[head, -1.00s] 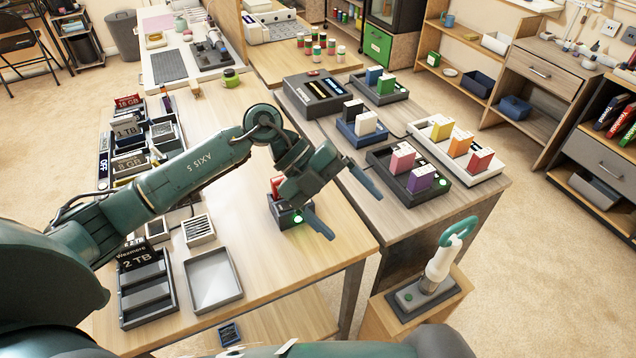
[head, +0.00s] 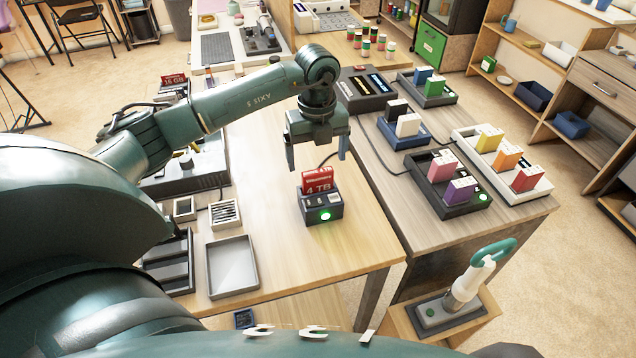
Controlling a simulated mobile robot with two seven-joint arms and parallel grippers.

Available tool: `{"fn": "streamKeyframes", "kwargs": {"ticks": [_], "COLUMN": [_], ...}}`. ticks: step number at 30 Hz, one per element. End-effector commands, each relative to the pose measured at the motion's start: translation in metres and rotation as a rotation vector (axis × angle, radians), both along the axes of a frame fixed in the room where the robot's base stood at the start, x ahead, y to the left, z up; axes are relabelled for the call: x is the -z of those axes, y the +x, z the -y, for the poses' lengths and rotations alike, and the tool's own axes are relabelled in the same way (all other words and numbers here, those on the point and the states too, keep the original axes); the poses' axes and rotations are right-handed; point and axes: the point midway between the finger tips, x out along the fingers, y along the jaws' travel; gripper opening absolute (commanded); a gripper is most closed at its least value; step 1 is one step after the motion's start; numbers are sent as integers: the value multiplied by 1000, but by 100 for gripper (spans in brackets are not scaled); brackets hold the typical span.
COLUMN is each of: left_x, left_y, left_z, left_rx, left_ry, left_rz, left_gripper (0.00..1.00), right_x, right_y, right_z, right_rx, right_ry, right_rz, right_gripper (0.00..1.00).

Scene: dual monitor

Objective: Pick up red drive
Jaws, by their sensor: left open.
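The red drive (head: 318,180), with "4 TB" on its label, stands upright in a small dark dock (head: 321,208) on the wooden table. A green light glows on the dock's front. My left gripper (head: 318,160) is open, its fingers pointing down, one to each side and above the red drive. It looks slightly behind or above the drive; the exact gap cannot be told. Nothing is between its fingers. My right gripper is not in view.
An empty grey tray (head: 232,267) lies to the left of the dock. A second table at right holds docks with coloured drives, including a pink and purple pair in a black dock (head: 447,182). A white-and-teal device (head: 470,280) stands front right.

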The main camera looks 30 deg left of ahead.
Motion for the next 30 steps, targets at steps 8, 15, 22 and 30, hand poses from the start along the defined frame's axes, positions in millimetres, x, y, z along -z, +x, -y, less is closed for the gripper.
{"fn": "streamKeyframes", "kwargs": {"ticks": [8, 15, 22, 30], "left_x": [36, 53, 53, 52], "left_y": [0, 0, 1, 1], "left_z": [1, 1, 1, 1], "left_rx": [0, 1, 1, 1], "left_ry": [-1, -1, -1, -1], "left_rz": [-3, 0, 0, 1], "left_gripper": [89, 89, 83, 61], "right_x": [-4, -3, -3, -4], "right_y": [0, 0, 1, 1], "right_z": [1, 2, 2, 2], "right_rx": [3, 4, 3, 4], "right_ry": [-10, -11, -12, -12], "right_rz": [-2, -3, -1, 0], "right_gripper": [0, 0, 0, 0]}}
